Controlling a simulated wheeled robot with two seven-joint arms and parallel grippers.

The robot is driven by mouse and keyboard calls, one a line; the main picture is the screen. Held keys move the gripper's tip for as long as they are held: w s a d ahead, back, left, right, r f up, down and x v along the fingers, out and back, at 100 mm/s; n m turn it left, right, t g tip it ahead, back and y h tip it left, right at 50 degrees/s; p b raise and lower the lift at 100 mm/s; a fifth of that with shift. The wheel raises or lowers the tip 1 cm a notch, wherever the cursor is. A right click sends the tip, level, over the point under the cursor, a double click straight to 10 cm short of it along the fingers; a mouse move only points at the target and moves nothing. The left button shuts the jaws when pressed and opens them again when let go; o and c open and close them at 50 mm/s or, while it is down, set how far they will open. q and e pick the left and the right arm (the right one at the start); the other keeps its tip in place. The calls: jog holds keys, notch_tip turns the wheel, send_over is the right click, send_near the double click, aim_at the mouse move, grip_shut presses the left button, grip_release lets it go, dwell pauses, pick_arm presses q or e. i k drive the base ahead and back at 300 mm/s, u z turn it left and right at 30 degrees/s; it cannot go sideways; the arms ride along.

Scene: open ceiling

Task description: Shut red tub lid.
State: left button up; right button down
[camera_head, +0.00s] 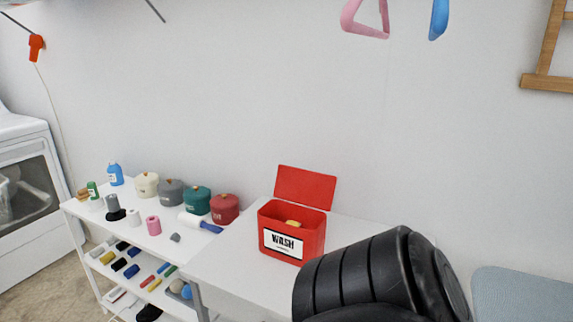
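The red tub (293,229) with a white "WASH" label stands on a white table. Its red lid (305,187) is open, standing up at the back edge and leaning slightly back. Neither of my grippers is in view. A black ribbed arm part of mine fills the lower right, close to the camera, and hides the table in front of and to the right of the tub.
Left of the tub, a white shelf holds several lidded canisters (170,192), a blue bottle (115,175) and rolls. A white paper roll (195,221) with blue lies near the shelf's right end. A front-loading machine (28,195) stands far left. Pink and blue hangers (365,22) hang above.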

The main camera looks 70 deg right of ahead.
aim_at(314, 190)
jog(key=k, duration=0.45)
jog(key=z, duration=1.05)
